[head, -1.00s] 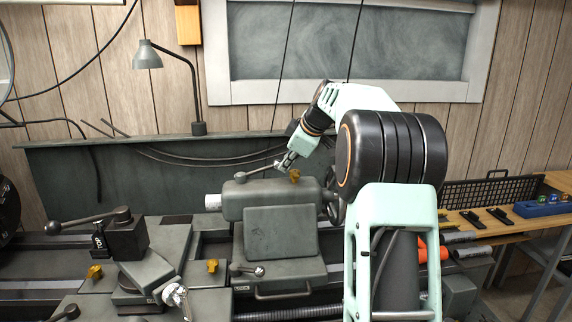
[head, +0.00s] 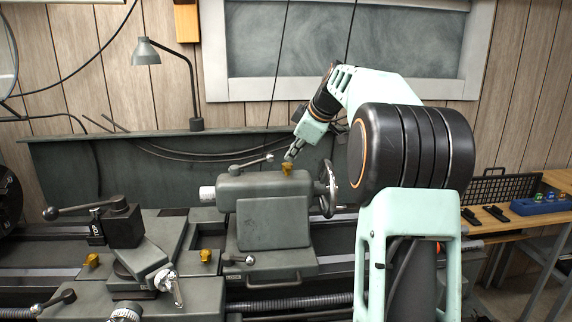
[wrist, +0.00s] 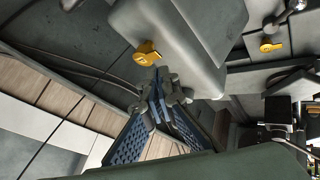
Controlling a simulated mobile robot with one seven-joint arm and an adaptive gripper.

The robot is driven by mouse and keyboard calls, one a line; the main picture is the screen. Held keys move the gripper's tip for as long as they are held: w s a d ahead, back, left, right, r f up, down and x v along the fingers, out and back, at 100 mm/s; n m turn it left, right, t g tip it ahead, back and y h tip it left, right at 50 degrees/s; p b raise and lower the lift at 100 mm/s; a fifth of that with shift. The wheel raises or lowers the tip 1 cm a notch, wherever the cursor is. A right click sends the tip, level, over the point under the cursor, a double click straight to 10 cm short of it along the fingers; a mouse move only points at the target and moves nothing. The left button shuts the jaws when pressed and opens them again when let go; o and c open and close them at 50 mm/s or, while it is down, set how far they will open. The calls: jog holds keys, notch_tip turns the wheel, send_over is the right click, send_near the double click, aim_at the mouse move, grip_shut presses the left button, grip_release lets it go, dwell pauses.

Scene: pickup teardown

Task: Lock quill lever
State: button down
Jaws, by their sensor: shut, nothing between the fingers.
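The grey tailstock (head: 290,186) carries a dark lever with a round knob (head: 254,163) on top, its knob end up and to the right. A yellow winged knob (head: 286,169) stands to the right of it on the same housing, and shows in the wrist view (wrist: 147,53). I cannot tell for sure which is the quill lever; the dark lever is the longer one. My gripper (head: 288,157) is shut and empty, just above the yellow knob and right of the dark lever's knob end. In the wrist view its fingertips (wrist: 164,82) are together just below the yellow knob; contact is unclear.
A handwheel (head: 329,188) is at the tailstock's right end. A lower lever (head: 238,259) sits on its front. The carriage and toolpost (head: 122,226) stand to the left. A dark backsplash (head: 90,165) and a lamp (head: 195,124) are behind.

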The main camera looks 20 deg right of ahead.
jog(key=shift+s+d+r, duration=0.35)
jog(key=shift+s+r, duration=0.1)
jog(key=shift+r, duration=0.25)
jog(key=shift+s+d+r, duration=0.3)
jog(key=shift+s+r, duration=0.1)
jog(key=shift+r, duration=0.25)
jog(key=shift+s+d+r, duration=0.35)
jog(key=shift+s+r, duration=0.1)
jog(key=shift+r, duration=0.25)
